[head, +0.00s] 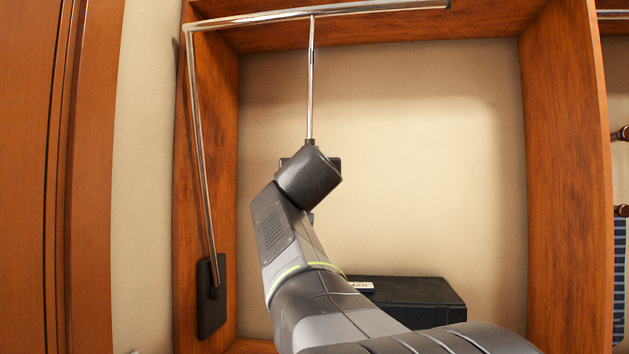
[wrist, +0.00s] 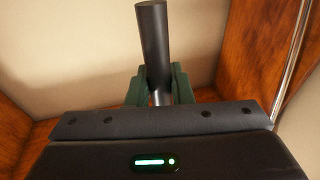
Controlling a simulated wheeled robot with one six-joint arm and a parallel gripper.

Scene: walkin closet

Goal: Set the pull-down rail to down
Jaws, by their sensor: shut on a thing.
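The pull-down rail (head: 375,8) is a chrome bar across the top of a wooden closet bay, in its raised position. Its chrome side arm (head: 200,155) runs down to a black pivot bracket (head: 211,296) on the left panel. A thin chrome pull rod (head: 310,85) hangs from the bar. Its dark cylindrical handle (wrist: 154,40) shows in the wrist view, between the green fingers of my gripper (wrist: 159,88). My gripper is shut on this handle. In the head view my own wrist hides the fingers and most of the handle.
A black box (head: 405,295) with a white label sits low in the bay, behind my arm. Wooden side panels bound the bay left and right (head: 567,150). Dark hangers and striped cloth (head: 619,270) are at the far right. The bay's middle is otherwise empty.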

